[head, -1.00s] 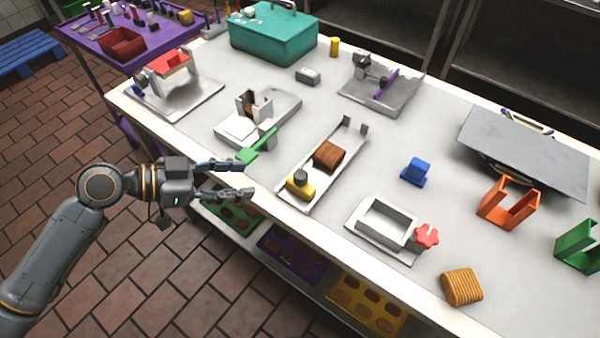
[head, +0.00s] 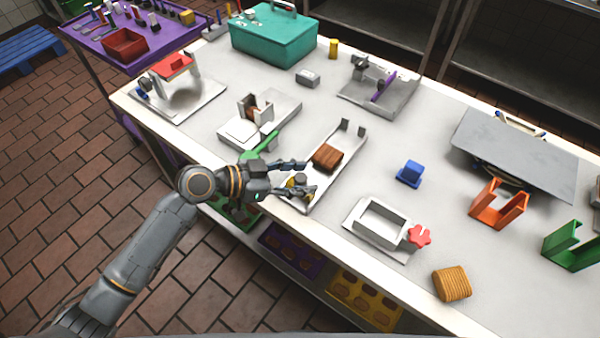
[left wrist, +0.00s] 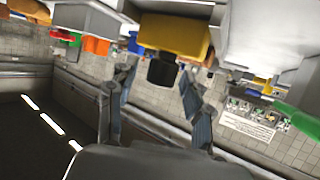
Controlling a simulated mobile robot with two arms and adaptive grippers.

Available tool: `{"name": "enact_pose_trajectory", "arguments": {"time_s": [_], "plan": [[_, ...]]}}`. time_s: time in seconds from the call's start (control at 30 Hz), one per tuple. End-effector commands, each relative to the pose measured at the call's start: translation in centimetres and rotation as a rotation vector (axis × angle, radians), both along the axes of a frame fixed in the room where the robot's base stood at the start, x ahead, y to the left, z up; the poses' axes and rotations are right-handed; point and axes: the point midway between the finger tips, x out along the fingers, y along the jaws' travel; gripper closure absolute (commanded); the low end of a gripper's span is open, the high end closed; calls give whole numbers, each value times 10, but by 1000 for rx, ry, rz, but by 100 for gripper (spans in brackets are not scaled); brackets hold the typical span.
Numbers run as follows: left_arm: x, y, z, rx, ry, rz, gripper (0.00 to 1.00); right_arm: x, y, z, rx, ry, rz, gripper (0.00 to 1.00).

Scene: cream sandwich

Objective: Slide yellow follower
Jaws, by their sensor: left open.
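The yellow follower (head: 291,184) with a dark knob sits at the near end of a long, narrow white track (head: 349,140). My left gripper (head: 308,177) is open over that end, its fingers on either side of the knob and partly hiding the follower. In the left wrist view, which is upside down, the yellow follower (left wrist: 175,35) and its dark knob show between the spread fingers of my left gripper (left wrist: 160,85). I cannot tell whether the fingers touch the knob. A brown ridged block (head: 327,158) lies on the track beyond the follower. My right gripper is not in view.
A green-handled part (head: 262,145) on a white fixture (head: 285,112) is close to the left of my gripper. A white tray (head: 355,230) with a red knob (head: 419,237) stands to the right. A blue part (head: 410,172) is farther right, with clear tabletop around it.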

Motion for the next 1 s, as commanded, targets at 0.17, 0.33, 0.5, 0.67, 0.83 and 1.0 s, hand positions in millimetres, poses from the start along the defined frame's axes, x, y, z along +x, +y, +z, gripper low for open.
{"name": "enact_pose_trajectory", "arguments": {"time_s": [0.17,0.33,0.5,0.67,0.83,1.0], "plan": [[1,-1,-1,1,0,1,50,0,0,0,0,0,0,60],[1,-1,-1,1,0,0,62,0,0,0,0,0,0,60],[0,-1,-1,1,0,0,96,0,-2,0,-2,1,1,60],[0,-1,-1,0,0,0,100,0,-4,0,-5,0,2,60],[4,-4,-2,0,0,1,100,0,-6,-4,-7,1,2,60],[24,-18,-4,-3,-4,0,100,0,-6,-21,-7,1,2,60]]}}
